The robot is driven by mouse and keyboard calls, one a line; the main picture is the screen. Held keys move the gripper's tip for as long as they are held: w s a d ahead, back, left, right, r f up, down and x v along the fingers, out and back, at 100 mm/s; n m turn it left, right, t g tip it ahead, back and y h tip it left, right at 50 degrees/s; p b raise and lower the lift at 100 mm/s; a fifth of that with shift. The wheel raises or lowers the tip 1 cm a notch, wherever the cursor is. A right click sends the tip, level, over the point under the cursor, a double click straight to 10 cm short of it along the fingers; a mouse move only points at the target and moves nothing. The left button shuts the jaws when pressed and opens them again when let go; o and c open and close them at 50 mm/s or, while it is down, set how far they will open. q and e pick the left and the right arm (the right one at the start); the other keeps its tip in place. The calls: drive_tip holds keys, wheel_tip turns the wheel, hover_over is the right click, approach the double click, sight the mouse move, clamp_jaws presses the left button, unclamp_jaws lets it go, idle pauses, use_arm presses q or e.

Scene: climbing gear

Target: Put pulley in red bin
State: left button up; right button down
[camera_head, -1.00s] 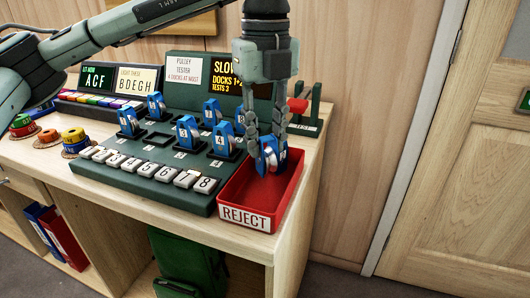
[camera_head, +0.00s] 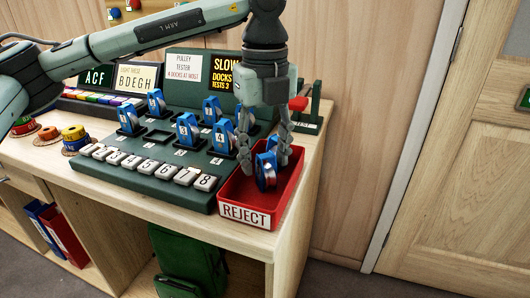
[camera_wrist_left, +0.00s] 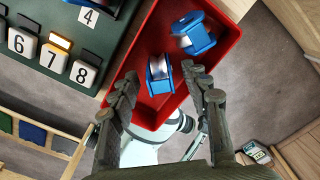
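The red bin (camera_head: 292,196), labelled REJECT, sits at the right front of the bench beside the green pulley tester (camera_head: 150,185). My left gripper (camera_head: 264,160) is over the bin, fingers down and spread apart. In the left wrist view its fingers (camera_wrist_left: 160,70) stand open with nothing clamped between them. Two blue pulleys with silver wheels are at the bin: one (camera_wrist_left: 159,78) near the fingertips and another (camera_wrist_left: 194,36) farther off, slightly blurred and tilted. In the head view the fingers partly hide the pulleys (camera_head: 265,172). My right gripper is not in view.
Several blue pulleys (camera_head: 187,131) stand on the tester's docks, close left of my gripper. Numbered white keys (camera_head: 164,172) line its front. A red-handled device (camera_head: 299,104) stands behind the bin.

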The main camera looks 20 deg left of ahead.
sight(265, 154)
use_arm(q)
wheel_tip(265, 154, up, 12)
drive_tip(key=shift+r, duration=0.2)
idle(0.4)
